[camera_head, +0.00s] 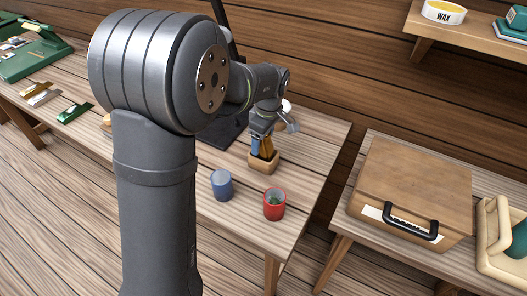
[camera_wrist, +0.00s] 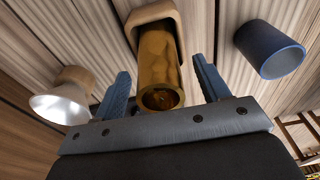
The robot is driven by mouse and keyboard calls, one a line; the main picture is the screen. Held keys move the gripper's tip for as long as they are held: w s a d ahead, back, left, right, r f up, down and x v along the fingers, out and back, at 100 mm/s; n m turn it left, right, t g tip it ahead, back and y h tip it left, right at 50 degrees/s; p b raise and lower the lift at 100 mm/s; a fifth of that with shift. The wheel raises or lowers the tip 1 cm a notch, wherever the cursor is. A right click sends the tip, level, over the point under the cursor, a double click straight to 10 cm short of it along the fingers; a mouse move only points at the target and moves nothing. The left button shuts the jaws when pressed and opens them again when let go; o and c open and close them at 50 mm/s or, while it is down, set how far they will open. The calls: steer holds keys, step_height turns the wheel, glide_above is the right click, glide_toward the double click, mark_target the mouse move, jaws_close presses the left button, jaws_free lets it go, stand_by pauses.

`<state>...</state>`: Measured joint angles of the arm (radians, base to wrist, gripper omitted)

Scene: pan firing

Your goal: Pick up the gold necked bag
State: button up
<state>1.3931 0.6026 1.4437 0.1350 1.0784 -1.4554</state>
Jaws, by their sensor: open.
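The gold necked bag shows in the wrist view as a shiny gold tube-like neck (camera_wrist: 160,72) rising from a tan, rounded body (camera_wrist: 150,14). In the head view its tan body (camera_head: 263,163) stands upright on the wooden table, right of my arm. My gripper (camera_wrist: 160,67) is open, with one blue finger on each side of the gold neck. A gap shows between the neck and each finger in the wrist view. In the head view the blue fingers (camera_head: 261,146) point down at the bag and partly hide its gold neck.
A silver flared piece (camera_wrist: 62,107) is on the other side in the wrist view. A wooden case (camera_head: 415,185) lies on a separate table to the right.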

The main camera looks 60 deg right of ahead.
steer(key=c, duration=1.4)
steer(key=shift+r, duration=0.1)
